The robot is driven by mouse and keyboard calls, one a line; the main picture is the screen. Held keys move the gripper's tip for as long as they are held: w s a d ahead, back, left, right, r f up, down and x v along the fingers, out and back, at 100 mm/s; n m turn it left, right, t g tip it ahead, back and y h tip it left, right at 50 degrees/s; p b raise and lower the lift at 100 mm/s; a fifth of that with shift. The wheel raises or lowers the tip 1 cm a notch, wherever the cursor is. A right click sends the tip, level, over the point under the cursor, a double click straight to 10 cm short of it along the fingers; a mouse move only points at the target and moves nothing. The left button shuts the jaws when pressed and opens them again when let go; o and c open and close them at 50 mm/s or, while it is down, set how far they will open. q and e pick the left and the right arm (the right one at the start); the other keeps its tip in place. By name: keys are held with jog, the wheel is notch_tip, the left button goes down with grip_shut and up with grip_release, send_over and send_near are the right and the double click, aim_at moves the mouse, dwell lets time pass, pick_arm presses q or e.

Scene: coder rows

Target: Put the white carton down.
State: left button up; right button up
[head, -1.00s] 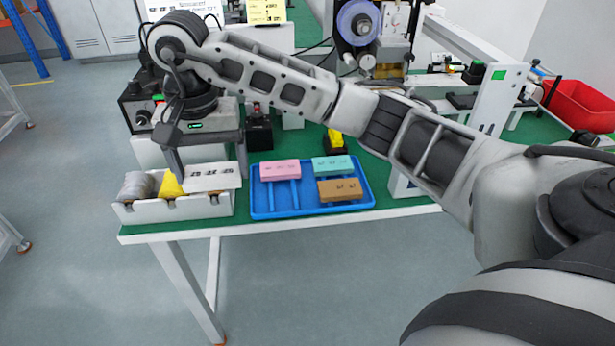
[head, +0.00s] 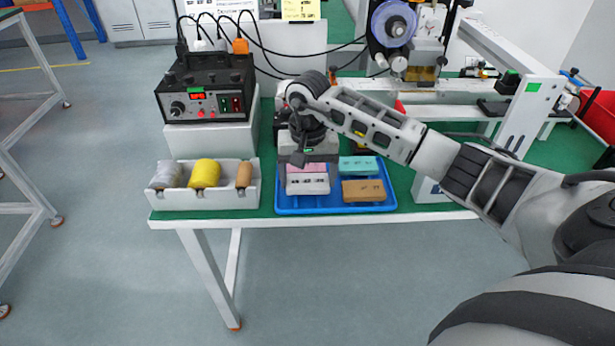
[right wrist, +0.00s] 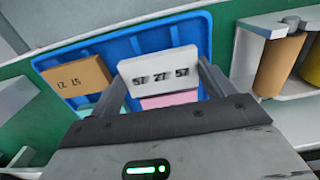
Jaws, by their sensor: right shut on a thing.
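The white carton (head: 307,184), printed with dark digits, is at the front left of the blue tray (head: 335,211). My right gripper (head: 303,164) is above it, shut on it. In the right wrist view, the white carton (right wrist: 160,67) sits between the two fingers of the gripper (right wrist: 162,86). It partly covers the pink carton (right wrist: 168,100), which also shows behind it in the head view (head: 306,168). Whether the white carton touches the tray floor is unclear. A teal carton (head: 358,166) and a brown carton (head: 363,190) lie on the tray's right. My left gripper is out of view.
A white holder (head: 205,201) with grey, yellow and orange-brown rolls stands left of the tray. A black control box (head: 208,90) with cables is behind it. A labelling machine (head: 410,45) stands at the back. The green table's front edge lies just before the tray.

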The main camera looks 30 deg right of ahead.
jog(key=shift+f, duration=0.6)
jog(key=shift+f, duration=0.1)
jog(key=shift+f, duration=0.15)
jog(key=o, duration=1)
jog(key=shift+c, duration=0.2)
